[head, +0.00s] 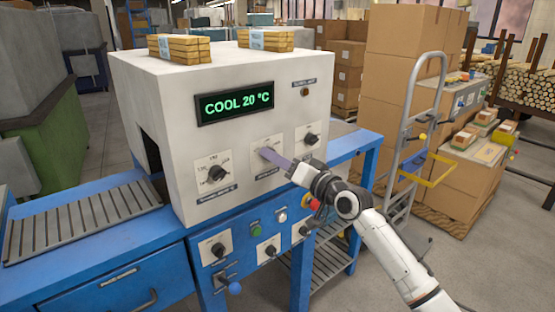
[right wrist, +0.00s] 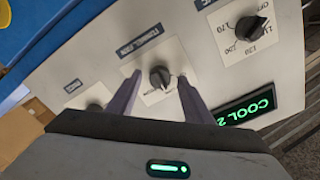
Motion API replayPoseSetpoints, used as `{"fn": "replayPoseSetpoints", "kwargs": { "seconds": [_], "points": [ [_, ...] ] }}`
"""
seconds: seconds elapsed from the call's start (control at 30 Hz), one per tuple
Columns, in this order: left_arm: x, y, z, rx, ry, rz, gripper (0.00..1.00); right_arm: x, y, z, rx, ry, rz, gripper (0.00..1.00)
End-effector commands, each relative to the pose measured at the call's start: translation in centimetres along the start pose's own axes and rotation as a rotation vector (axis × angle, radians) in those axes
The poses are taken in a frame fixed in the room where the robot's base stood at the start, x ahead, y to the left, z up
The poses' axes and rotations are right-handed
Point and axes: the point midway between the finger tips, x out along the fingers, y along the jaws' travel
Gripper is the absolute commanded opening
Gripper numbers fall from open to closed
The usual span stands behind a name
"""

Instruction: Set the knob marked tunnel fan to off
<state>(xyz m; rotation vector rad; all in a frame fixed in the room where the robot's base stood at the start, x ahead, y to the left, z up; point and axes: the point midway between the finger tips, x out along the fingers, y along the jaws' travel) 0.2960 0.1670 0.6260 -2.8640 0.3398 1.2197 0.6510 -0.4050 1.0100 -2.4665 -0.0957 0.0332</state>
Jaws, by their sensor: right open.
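The white tunnel housing carries three black knobs in a row. The middle knob (right wrist: 159,76) sits on a pale plate between my right gripper's fingers in the right wrist view. The gripper hides most of the knob in the head view. The knob's pointer setting is unclear. My left gripper is not in view.
A temperature knob (head: 217,173) is to the left and another knob (head: 310,139) to the right. The green display (head: 235,103) reads COOL 20 °C. The blue lower panel has more knobs, buttons and a red stop button (head: 311,203). A hand truck (head: 408,150) stands right.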

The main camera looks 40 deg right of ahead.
Motion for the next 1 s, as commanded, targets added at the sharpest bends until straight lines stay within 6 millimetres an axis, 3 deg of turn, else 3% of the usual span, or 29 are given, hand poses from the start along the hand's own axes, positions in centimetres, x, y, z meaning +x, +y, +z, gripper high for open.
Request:
{"fn": "replayPoseSetpoints", "kwargs": {
  "seconds": [0.33, 0.57, 1.0],
  "points": [
    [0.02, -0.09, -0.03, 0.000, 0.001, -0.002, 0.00, 0.37, 0.01, 0.02, -0.001, 0.000, 0.000, 0.44],
    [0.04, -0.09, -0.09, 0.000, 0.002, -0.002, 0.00, 0.35, 0.01, 0.03, -0.001, 0.000, 0.000, 0.06],
    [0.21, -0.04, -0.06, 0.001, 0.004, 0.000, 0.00, 0.35, 0.07, 0.08, -0.096, -0.002, 0.000, 0.05]
  ]
}}
